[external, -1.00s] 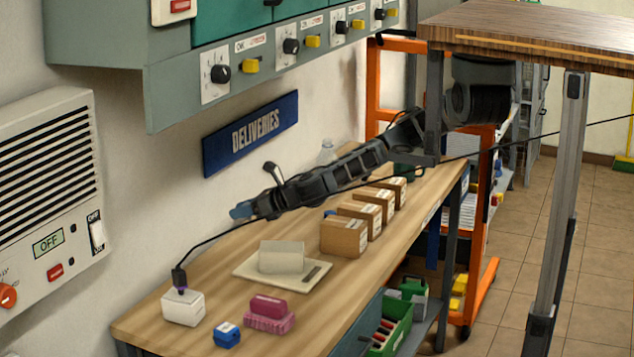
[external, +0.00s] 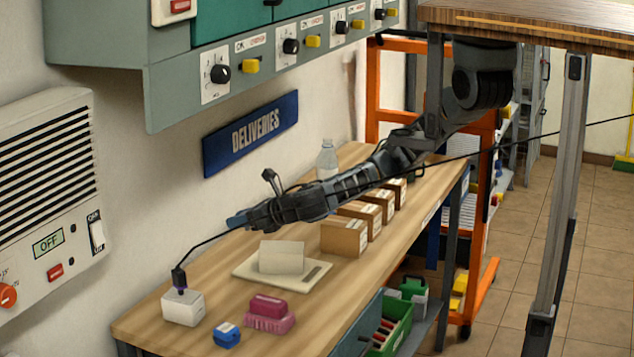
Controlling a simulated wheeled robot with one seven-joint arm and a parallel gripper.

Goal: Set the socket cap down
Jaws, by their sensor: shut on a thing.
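A small blue piece (external: 236,221), which looks like the socket cap, shows at the tip of my gripper (external: 252,217). The gripper is shut on it and holds it above the left rear part of the wooden bench (external: 195,270), near the wall. The fingers are dark and small, so the exact grip is hard to see. A white block (external: 183,309) with a black plug (external: 179,279) standing over it is at the bench's near left. A dark cable runs from the plug up to my arm.
A pink brush-like item (external: 268,313) and a blue-and-white box (external: 227,335) are at the front. Cardboard boxes (external: 344,236) stand in a row below my arm. A bottle (external: 327,160) stands behind it.

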